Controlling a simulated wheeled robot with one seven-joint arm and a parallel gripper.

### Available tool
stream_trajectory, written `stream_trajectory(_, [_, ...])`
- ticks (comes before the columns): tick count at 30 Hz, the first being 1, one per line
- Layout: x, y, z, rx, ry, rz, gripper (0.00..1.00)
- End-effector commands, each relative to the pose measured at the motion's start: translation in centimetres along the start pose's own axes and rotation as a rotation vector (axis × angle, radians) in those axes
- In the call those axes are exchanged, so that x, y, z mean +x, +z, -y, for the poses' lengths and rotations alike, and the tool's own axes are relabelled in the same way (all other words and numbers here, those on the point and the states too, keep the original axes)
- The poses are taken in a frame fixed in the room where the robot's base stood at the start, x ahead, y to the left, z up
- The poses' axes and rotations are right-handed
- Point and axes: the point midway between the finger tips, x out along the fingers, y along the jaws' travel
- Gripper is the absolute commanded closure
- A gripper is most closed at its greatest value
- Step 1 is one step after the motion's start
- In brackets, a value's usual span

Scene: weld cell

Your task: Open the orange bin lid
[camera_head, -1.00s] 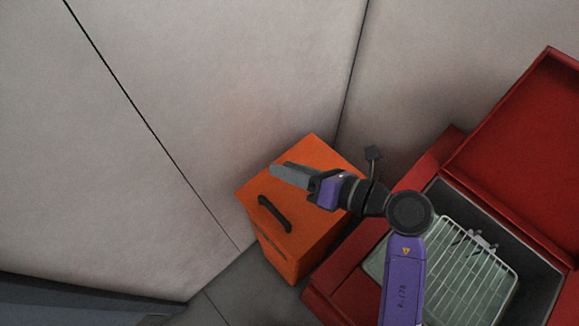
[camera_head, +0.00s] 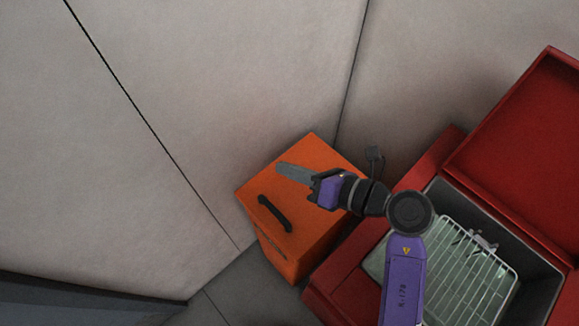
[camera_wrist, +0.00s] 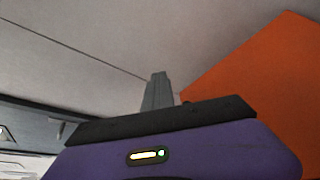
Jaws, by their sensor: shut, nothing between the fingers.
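The orange bin (camera_head: 285,255) stands on the floor in the corner by the grey walls. Its orange lid (camera_head: 262,190) is down, with a dark bar handle (camera_head: 274,213) along its front-left edge. My gripper (camera_head: 279,166) is shut and empty. In the head view it overlaps the lid's back part, behind the handle; whether it touches the lid I cannot tell. In the wrist view my closed fingers (camera_wrist: 158,90) point up the picture, with an orange surface of the bin (camera_wrist: 265,80) to their right. The handle is not clearly visible there.
A red chest (camera_head: 340,290) with its red lid (camera_head: 530,150) raised stands close to the right of the bin. A wire rack (camera_head: 465,270) lies inside it. Grey wall panels (camera_head: 220,90) rise close behind the bin. Some grey floor (camera_head: 245,290) is free at front left.

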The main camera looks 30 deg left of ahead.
Motion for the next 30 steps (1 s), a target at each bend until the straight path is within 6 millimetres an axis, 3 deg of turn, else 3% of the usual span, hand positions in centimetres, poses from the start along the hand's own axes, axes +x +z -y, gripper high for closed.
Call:
stream_trajectory(22, [0.00, 0.00, 0.00, 0.000, 0.000, 0.000, 1.00])
stream_trajectory(23, [0.00, 0.00, 0.00, 0.000, 0.000, 0.000, 0.98])
stream_trajectory(28, [0.00, 0.00, 0.00, 0.000, 0.000, 0.000, 0.65])
stream_trajectory(30, [0.00, 0.00, 0.00, 0.000, 0.000, 0.000, 0.64])
